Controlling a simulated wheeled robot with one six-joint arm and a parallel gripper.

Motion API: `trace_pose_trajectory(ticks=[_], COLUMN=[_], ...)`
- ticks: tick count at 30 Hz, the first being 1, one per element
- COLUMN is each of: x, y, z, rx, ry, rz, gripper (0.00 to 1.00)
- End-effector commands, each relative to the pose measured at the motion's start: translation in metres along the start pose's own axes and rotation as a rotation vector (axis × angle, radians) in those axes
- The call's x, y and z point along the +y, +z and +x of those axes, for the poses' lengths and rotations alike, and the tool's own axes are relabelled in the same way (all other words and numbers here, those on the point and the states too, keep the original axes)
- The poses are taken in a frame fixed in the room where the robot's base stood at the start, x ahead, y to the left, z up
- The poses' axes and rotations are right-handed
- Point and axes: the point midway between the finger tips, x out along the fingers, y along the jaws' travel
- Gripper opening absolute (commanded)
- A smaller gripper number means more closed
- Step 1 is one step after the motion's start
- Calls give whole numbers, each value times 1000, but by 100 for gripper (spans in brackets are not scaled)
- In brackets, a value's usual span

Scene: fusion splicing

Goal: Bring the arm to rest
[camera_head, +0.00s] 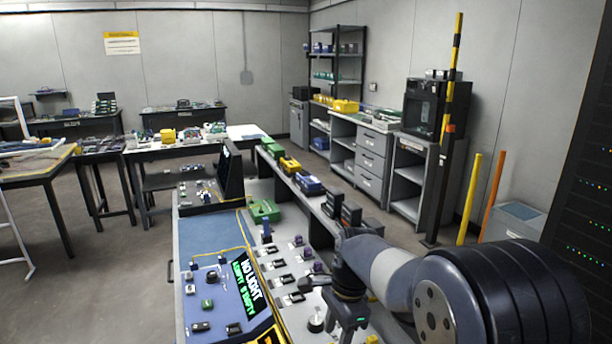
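My arm reaches in from the lower right over the workbench (215,225). Its wrist bends downward near the bench's right side.
Small dark fixtures (273,264) line the panel left of my gripper. A green case (264,210) sits farther back. Bins stand along a narrow shelf (300,190). A striped post (450,80), a yellow pole (469,200) and a dark rack (590,200) stand right. Open floor lies left.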

Motion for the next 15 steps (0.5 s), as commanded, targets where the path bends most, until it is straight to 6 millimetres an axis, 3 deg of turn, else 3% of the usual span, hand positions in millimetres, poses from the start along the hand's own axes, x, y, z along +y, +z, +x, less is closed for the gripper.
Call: trace_pose_trajectory(ticks=[8,10,12,15], x=[1,0,-1,0], y=[0,3,0,4], z=[58,41,53,29], rx=[-2,1,1,0], ry=[4,-5,-5,-2], rz=[0,-1,0,0], gripper=[43,43,43,43])
